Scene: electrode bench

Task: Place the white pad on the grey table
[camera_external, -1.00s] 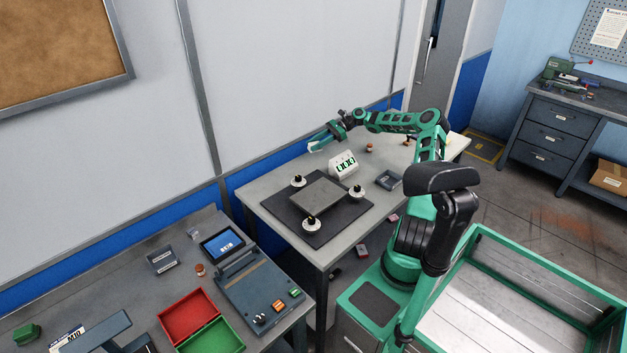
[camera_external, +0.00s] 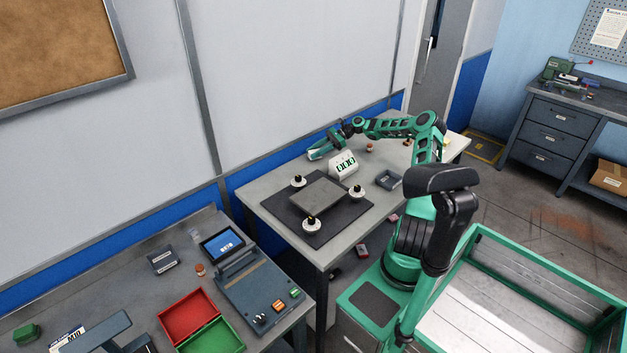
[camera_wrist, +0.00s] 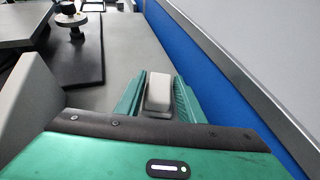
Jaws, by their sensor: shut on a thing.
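My gripper (camera_wrist: 160,98) is shut on a white pad (camera_wrist: 159,91), which sits between its two green fingers in the wrist view. In the external view my gripper (camera_external: 318,153) is low over the back edge of the grey table (camera_external: 262,190), close to the blue wall. The pad is too small there to make out clearly. I cannot tell whether the pad touches the tabletop.
A dark mat (camera_external: 293,217) holds a grey plate (camera_external: 318,194) with several round white-and-black knobs around it. A white display block (camera_external: 344,166) stands just in front of my gripper. A small grey tray (camera_external: 389,180) is to the right. The table's left corner is clear.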

